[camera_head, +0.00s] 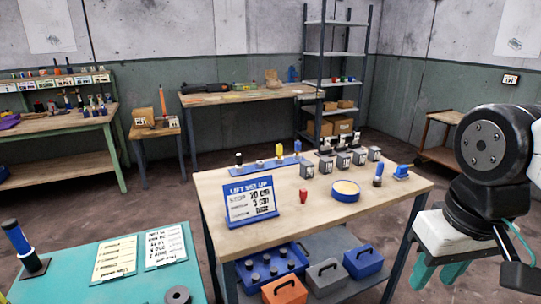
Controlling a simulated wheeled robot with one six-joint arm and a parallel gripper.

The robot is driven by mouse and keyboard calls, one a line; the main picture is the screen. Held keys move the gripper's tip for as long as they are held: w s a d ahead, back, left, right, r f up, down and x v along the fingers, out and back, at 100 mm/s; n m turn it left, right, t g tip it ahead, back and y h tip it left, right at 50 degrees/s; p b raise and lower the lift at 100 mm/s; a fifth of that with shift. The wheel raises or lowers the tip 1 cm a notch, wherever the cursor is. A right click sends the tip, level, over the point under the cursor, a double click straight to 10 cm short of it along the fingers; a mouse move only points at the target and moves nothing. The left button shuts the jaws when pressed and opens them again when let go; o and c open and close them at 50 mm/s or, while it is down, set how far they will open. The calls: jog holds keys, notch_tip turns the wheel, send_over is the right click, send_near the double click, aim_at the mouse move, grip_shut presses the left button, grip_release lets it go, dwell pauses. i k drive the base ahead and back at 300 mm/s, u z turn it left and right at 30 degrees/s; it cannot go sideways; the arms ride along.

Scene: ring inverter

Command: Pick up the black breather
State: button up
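Several small black-topped parts stand on the wooden table (225,190), and I cannot tell for certain which is the black breather. One black-topped piece (238,160) stands at the left end of a blue strip (262,165), beside a yellow-topped and a blue-topped piece. More black-topped pieces (341,142) stand on or behind the grey blocks at the back right. My gripper (432,280), white with teal fingers, hangs at the right, beyond the table's right edge. Its fingers look apart, with nothing seen between them. It is away from all these parts.
A "LIFT SET-UP" sign (250,201), a red piece (303,196), a blue round dish (345,191) and a blue-black piece (378,175) stand on the table. Bins (284,291) sit on its lower shelf. A teal table (120,285) is at front left.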

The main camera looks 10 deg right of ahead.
aim_at(238, 157)
jog(key=z, duration=0.25)
jog(key=i, duration=0.7)
jog(key=u, duration=0.6)
jog(key=i, duration=0.6)
jog(key=u, duration=0.6)
